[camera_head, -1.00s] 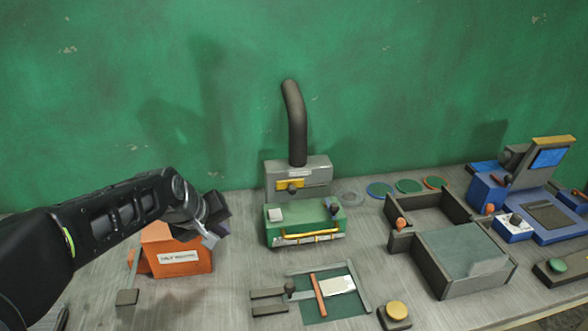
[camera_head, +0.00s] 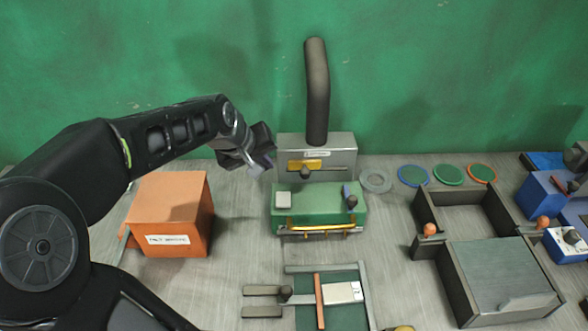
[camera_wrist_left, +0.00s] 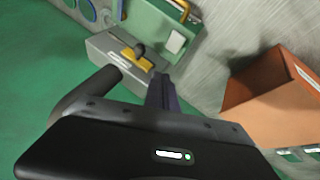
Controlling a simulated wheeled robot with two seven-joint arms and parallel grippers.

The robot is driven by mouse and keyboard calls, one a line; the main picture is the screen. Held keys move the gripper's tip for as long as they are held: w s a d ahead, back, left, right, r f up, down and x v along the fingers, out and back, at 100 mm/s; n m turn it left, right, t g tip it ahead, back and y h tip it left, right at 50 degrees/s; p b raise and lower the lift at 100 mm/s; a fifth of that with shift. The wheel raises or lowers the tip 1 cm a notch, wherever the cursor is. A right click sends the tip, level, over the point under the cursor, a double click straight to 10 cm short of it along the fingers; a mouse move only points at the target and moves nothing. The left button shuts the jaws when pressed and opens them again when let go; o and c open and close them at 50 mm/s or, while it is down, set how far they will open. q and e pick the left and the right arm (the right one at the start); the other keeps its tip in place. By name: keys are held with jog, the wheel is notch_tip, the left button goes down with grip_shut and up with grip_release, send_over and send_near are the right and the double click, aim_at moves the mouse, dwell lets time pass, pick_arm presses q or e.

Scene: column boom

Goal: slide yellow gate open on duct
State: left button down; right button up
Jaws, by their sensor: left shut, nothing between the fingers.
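The yellow gate (camera_head: 304,165) is a small plate with a dark knob on the front of the grey duct box (camera_head: 342,160). A dark curved pipe (camera_head: 317,92) rises from the box. My left gripper (camera_head: 262,164) is shut and empty, just left of the duct box and apart from the gate. In the left wrist view, the gate (camera_wrist_left: 138,60) and its knob show on the grey box (camera_wrist_left: 104,50), beyond my gripper's dark finger (camera_wrist_left: 163,92). My right gripper is not in view.
A green machine (camera_head: 325,205) with a yellow handle stands in front of the duct. An orange box (camera_head: 175,205) stands to the left, below my left arm. Coloured discs (camera_head: 448,174) and a grey open tray (camera_head: 420,248) lie to the right.

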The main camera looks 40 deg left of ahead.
aim_at(305, 170)
pick_arm(q)
jog(key=b+x, duration=0.2)
jog(key=x, duration=0.8)
jog(key=shift+a+f, duration=0.1)
jog(key=shift+f, duration=0.3)
jog(key=shift+w+d+r+p, duration=0.1)
jog(key=shift+w+d+p, duration=0.25)
jog(key=shift+w, duration=0.25)
jog(key=shift+w+d+r+p, duration=0.1)
jog(key=shift+w+d+p, duration=0.25)
jog(key=shift+w, duration=0.25)
jog(key=shift+w+d, duration=0.3)
jog(key=shift+w, duration=0.2)
jog(key=shift+d+f, duration=0.1)
